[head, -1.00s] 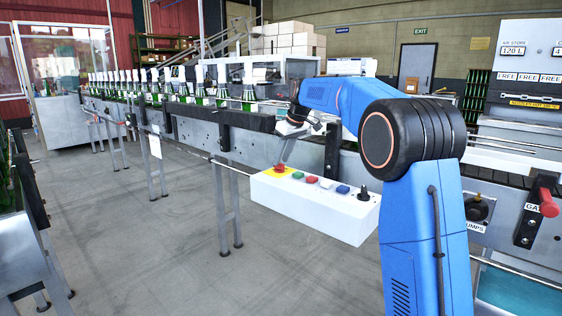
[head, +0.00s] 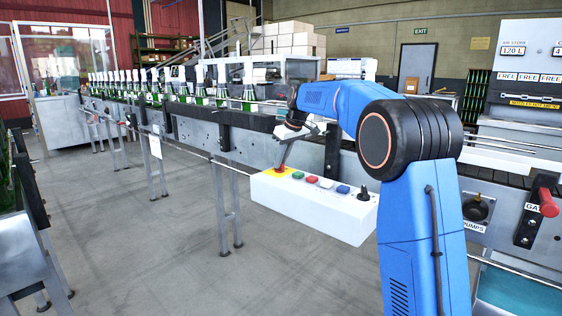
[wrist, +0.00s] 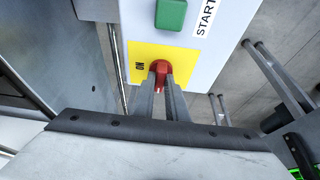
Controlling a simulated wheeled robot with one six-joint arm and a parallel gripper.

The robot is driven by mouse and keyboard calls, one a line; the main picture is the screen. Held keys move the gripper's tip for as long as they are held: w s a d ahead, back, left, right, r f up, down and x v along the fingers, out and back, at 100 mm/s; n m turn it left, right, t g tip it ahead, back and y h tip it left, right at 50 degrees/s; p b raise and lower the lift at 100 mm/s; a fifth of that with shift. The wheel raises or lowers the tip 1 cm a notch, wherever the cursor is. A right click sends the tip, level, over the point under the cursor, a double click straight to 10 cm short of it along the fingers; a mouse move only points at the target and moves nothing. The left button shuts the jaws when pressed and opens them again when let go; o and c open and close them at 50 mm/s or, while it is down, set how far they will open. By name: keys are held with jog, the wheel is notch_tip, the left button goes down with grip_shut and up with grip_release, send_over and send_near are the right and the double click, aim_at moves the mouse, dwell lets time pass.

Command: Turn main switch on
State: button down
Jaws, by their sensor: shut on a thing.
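The main switch is a red knob on a yellow plate at the left end of a white control box (head: 320,212). In the wrist view the red switch (wrist: 161,68) sits between my fingers, and the yellow plate (wrist: 186,60) carries the word ON to the left of the knob. My gripper (wrist: 161,82) is shut on the red switch. In the head view my gripper (head: 281,166) reaches down onto the switch from above. The fingers partly hide the knob there.
The same box carries a green button (head: 297,175), a red button (head: 312,179), a blue button (head: 343,189) and a black knob (head: 363,192). A conveyor (head: 235,142) with several green bottles runs behind it. Open floor lies in front.

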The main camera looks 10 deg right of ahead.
jog(key=m+h, duration=0.1)
jog(key=m, duration=0.1)
jog(key=m+t, duration=0.1)
jog(key=m, duration=0.1)
jog(key=shift+a+m+h, duration=0.2)
jog(key=shift+m+h, duration=0.2)
jog(key=m+h, duration=0.1)
jog(key=m, duration=0.3)
jog(key=shift+a+m+h, duration=0.15)
jog(key=shift+m+h, duration=0.15)
jog(key=shift+h, duration=0.1)
jog(key=m, duration=0.2)
jog(key=m+h, duration=0.1)
jog(key=m, duration=0.1)
jog(key=shift+a+g+h, duration=0.1)
jog(key=shift+g+h, duration=0.2)
jog(key=shift+g, duration=0.1)
jog(key=shift+w+a+m+g+h, duration=0.1)
jog(key=shift+m+g+h, duration=0.2)
jog(key=shift+m, duration=0.75)
jog(key=shift+m+g+h, duration=0.2)
jog(key=shift+m+g, duration=0.1)
jog(key=shift+m, duration=0.75)
jog(key=c, duration=1.8)
grip_release()
jog(key=shift+o, duration=0.2)
